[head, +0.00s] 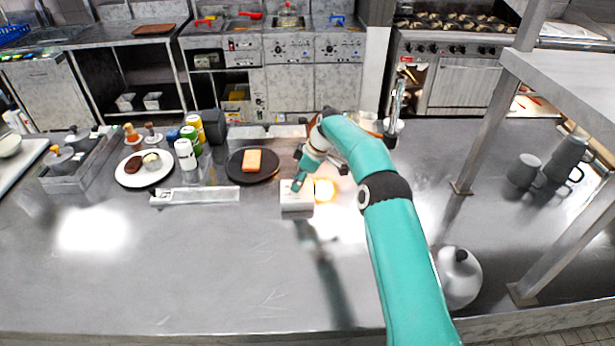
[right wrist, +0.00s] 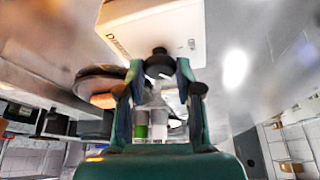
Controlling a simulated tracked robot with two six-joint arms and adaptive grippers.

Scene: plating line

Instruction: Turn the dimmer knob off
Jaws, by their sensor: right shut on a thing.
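The dimmer is a white box (head: 297,204) on the steel counter, in front of the dark plate. In the right wrist view the white box (right wrist: 150,25) fills the top, with dark lettering partly visible. Its black knob (right wrist: 159,60) sits between the fingertips of my right gripper (right wrist: 160,70), which is shut on it. In the head view my right gripper (head: 298,183) reaches down to the box and hides the knob. A warm glow (head: 324,190) shows on the counter just right of the box. My left gripper is not in view.
A dark plate (head: 236,172) with an orange slab stands behind the box to the left. A white plate (head: 126,180), several cans and a grey rack (head: 85,178) are further left. A white round pot (head: 460,278) and shelf posts stand right. The front counter is clear.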

